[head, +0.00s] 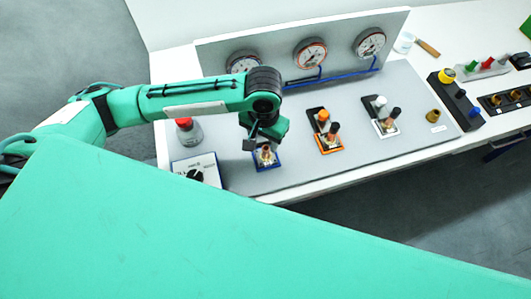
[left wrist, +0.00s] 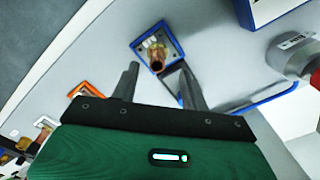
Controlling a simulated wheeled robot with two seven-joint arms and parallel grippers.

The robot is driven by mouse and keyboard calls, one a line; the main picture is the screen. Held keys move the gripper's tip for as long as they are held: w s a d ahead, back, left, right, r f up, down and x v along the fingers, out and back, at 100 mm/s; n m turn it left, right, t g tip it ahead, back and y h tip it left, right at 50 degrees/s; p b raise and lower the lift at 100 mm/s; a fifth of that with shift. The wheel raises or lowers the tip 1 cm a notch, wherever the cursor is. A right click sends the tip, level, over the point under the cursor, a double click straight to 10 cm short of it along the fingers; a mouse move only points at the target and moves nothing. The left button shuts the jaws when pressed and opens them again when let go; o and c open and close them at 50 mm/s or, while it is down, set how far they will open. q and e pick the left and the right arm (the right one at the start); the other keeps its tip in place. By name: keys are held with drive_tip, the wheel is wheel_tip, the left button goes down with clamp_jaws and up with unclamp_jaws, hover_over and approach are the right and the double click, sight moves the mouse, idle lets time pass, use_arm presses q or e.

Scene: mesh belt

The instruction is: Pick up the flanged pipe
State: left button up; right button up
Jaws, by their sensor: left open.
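A copper-coloured piece that looks like the flanged pipe (head: 266,154) stands in a blue-framed holder (head: 267,165) on the grey panel, below my left gripper in the head view. In the left wrist view the copper piece (left wrist: 157,59) shows its round open end, within its blue frame (left wrist: 138,43). My left gripper (head: 256,142) is open and empty. Its fingers (left wrist: 160,76) point toward the copper piece, which appears between and just beyond the fingertips. I cannot tell the exact gap. My right gripper is not in view.
An orange-framed holder (head: 330,148) and a white-framed holder (head: 382,113) stand to the right with similar parts. Gauges (head: 310,54) line the upright back panel.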

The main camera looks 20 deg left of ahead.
sight(266, 150)
use_arm(q)
drive_tip(key=shift+f, duration=0.6)
drive_tip(key=shift+f+p, duration=0.35)
drive_tip(key=shift+p, duration=0.05)
drive_tip(key=f, duration=0.2)
drive_tip(key=f+p, duration=0.1)
drive_tip(key=shift+w+d+f, duration=0.15)
drive_tip(key=shift+d+f, duration=0.05)
drive_tip(key=shift+f, duration=0.55)
drive_tip(key=shift+c, duration=0.2)
clamp_jaws()
